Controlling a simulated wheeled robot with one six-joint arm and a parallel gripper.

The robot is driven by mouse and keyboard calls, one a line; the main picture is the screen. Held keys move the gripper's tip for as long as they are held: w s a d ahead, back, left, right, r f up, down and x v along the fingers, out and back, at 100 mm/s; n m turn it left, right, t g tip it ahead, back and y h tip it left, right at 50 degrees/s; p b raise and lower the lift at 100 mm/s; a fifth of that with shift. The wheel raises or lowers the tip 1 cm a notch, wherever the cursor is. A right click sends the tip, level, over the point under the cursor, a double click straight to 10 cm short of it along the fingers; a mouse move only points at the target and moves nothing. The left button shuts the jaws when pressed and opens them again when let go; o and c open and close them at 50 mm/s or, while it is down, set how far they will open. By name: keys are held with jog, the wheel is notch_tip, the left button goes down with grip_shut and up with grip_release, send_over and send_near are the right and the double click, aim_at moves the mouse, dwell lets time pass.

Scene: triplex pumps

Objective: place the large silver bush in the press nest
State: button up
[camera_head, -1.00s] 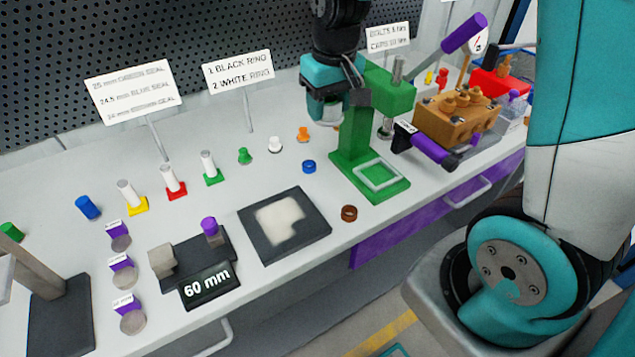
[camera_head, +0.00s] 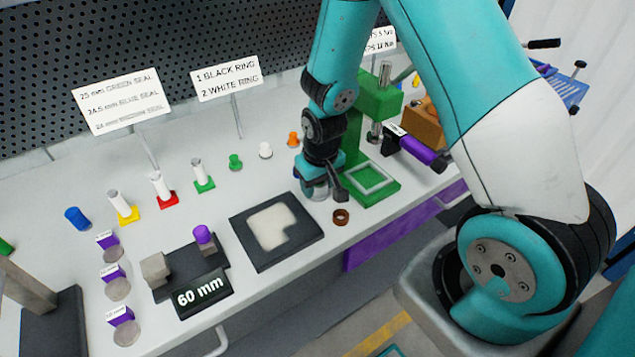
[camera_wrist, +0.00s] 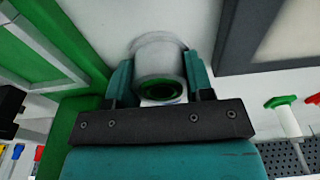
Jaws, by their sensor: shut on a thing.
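The silver bush (camera_wrist: 158,57) is between the two fingers of my gripper (camera_wrist: 160,75) in the wrist view. It is a light grey cylinder with a green ring showing inside its near end. In the head view my gripper (camera_head: 318,190) is low over the bench, just left of the green press (camera_head: 378,98); the bush is mostly hidden there. The press nest, a pale square frame on the green base (camera_head: 370,179), looks empty. It also shows at the left of the wrist view (camera_wrist: 50,42). I cannot tell whether the bush touches the bench.
A brown ring (camera_head: 341,217) lies close to my gripper, near the bench's front edge. A dark square tray (camera_head: 243,238) is to the left. An orange part (camera_head: 293,139) stands behind. A purple handle (camera_head: 420,152) sticks out right of the press.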

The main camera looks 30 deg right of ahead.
jog(key=shift+f, duration=0.2)
jog(key=o, duration=1)
